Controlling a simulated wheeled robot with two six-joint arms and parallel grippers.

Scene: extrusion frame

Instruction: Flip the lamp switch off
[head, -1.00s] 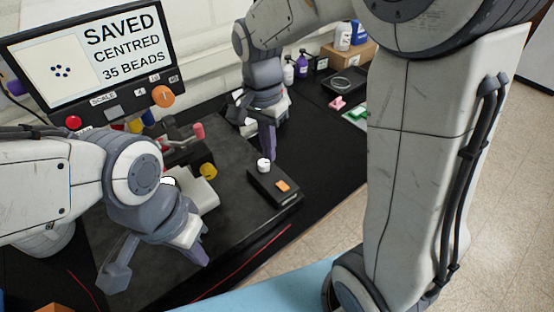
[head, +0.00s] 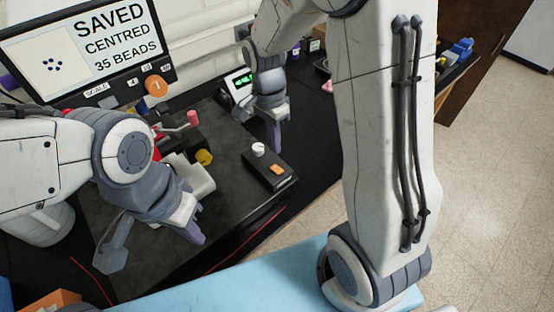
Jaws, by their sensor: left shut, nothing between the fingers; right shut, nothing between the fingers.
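A small black box (head: 262,178) lies on the dark work surface, with a white knob (head: 258,149) at its far end and an orange rocker (head: 277,169) on top. The rocker looks like the lamp switch, but I cannot read its position. My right gripper (head: 276,146) is shut and empty, pointing down just behind and right of the white knob. I cannot tell whether it touches the box. My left gripper (head: 195,236) is shut and empty, low at the left, in front of a white instrument (head: 197,177).
A monitor (head: 80,50) reading "SAVED CENTRED 35 BEADS" stands at the back left. A green display (head: 241,80) is partly hidden behind my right gripper. A pink-topped part (head: 193,118) and a yellow knob (head: 204,157) stand left of the box. The surface in front of the box is clear.

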